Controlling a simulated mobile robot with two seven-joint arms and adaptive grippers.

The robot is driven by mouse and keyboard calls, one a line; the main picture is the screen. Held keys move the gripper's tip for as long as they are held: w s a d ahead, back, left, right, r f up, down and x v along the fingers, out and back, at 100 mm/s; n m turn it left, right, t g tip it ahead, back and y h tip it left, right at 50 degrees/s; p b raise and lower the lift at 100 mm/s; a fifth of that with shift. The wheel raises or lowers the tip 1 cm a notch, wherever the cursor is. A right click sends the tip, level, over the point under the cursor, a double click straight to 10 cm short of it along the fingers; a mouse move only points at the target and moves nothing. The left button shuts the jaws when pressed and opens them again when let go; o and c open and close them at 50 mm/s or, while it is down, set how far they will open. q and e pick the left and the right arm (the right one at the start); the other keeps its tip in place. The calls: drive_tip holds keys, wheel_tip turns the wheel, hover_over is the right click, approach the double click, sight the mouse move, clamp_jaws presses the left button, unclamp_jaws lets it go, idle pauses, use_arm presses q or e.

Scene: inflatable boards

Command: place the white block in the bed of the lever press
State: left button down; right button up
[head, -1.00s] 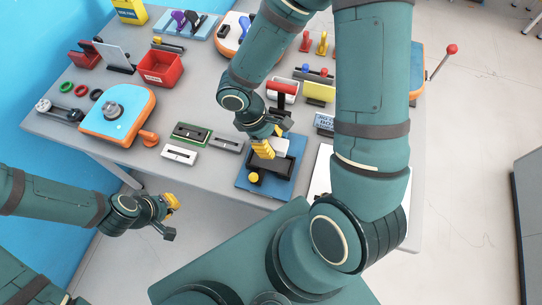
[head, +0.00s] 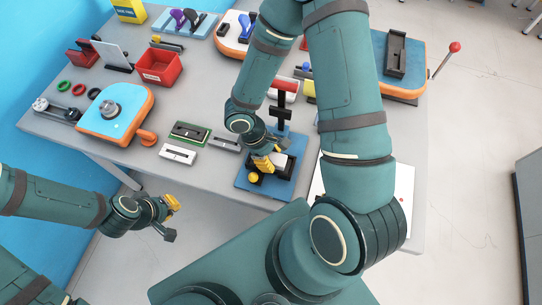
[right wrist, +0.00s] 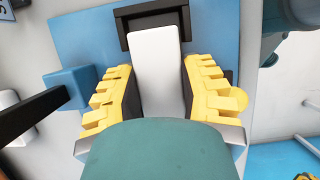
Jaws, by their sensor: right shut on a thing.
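The lever press has a blue base (head: 245,182), a blue post, and a black lever with a red handle (head: 284,86). Its black bed (right wrist: 125,17) shows at the top of the right wrist view. My right gripper (head: 263,164) is over the base, its yellow fingers on both sides of the white block (right wrist: 157,70), shut on it. The block's far end lies against or over the black bed; I cannot tell whether it rests in it. A small part of the block (head: 280,160) shows in the head view. My left gripper (head: 170,218) is open and empty, off the table's front.
A white slotted part (head: 177,154) and a green-framed part (head: 190,132) lie left of the press. A red bin (head: 160,67) and a blue-orange fixture (head: 115,112) are further left. A white board (head: 402,198) lies right of the press, partly behind my right arm.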

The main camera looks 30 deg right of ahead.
drive_tip(key=shift+f, duration=0.15)
drive_tip(key=o, duration=1.1)
drive_tip(key=shift+w+r, duration=0.2)
drive_tip(key=shift+r, duration=0.3)
drive_tip(key=p+v, duration=0.1)
drive_tip(key=v, duration=1)
drive_tip(key=shift+a, duration=0.2)
drive_tip(key=shift+s, duration=0.1)
